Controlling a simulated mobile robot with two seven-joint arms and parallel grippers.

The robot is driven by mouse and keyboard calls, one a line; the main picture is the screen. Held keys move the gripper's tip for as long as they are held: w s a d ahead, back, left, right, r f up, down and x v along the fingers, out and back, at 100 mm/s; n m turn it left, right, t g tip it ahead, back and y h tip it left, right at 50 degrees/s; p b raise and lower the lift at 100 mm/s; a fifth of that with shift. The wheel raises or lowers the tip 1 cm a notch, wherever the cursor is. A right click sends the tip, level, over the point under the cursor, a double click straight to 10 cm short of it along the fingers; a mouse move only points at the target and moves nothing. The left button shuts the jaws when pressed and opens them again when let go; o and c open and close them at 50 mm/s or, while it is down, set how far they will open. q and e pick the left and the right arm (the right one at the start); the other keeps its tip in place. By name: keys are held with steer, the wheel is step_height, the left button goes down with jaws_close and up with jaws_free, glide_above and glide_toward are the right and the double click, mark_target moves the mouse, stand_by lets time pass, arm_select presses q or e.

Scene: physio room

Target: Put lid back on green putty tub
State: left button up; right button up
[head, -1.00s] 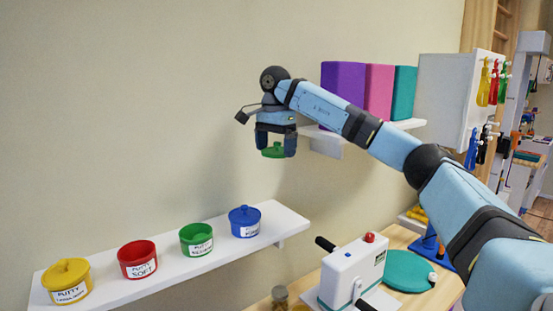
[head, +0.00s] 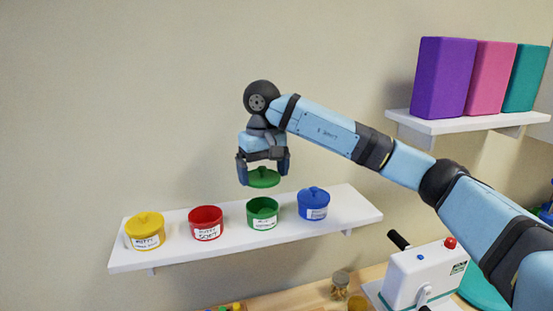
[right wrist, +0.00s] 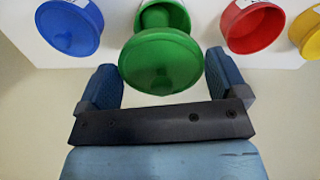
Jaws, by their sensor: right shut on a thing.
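My right gripper (head: 263,168) is shut on the green lid (head: 264,179) and holds it roughly level in the air. The green putty tub (head: 262,217) stands upright and open on the white wall shelf, with a white label on its front. The lid is above the tub and apart from it in the head view. In the right wrist view the lid (right wrist: 160,65) shows between the two fingers, and the green tub (right wrist: 178,14) is partly hidden behind it. My left gripper is not in view.
On the shelf (head: 350,209), a blue lidded tub (head: 313,205) stands close right of the green one. A red open tub (head: 205,225) and a yellow lidded tub (head: 145,232) stand to its left. Below right is a white device (head: 418,275) on a wooden table. Foam blocks (head: 443,78) sit upper right.

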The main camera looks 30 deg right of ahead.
steer(key=shift+a+f+b, duration=0.2)
steer(key=shift+f+b, duration=0.2)
steer(key=shift+f, duration=0.4)
step_height(320, 180, down, 2)
steer(key=shift+f+b, duration=0.25)
steer(key=shift+b, duration=0.3)
steer(key=shift+f+b, duration=0.8)
steer(key=shift+f, duration=0.35)
steer(key=shift+f+b, duration=0.2)
steer(key=shift+b, duration=0.5)
stand_by(0.7)
steer(key=o, duration=0.6)
